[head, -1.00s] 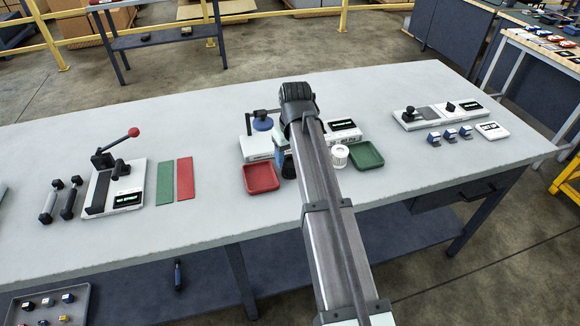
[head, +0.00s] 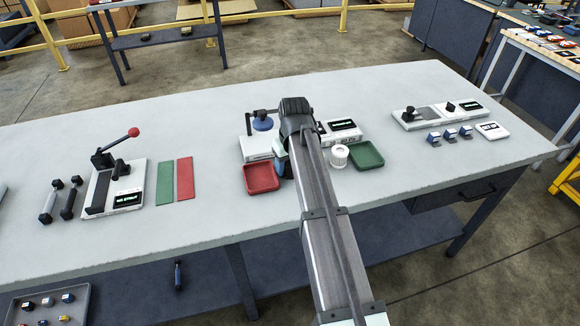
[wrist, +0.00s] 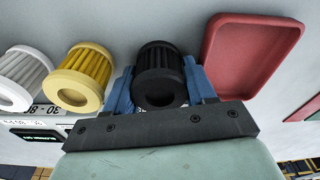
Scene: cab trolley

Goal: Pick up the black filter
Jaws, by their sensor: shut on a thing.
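The black filter (wrist: 160,62), a ribbed cylinder with a hollow end, sits between the two blue fingers of my gripper (wrist: 160,84) in the wrist view. The fingers press on its two sides. In the head view my arm hides the filter, and only a bit of the blue gripper (head: 281,160) shows beside the red tray. Whether the filter touches the table is hard to tell.
A yellow filter (wrist: 82,75) and a white filter (wrist: 22,78) stand beside the black one. A red tray (head: 261,178) lies close on the other side, and a green tray (head: 367,156) lies right of my arm. Bare table lies in front.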

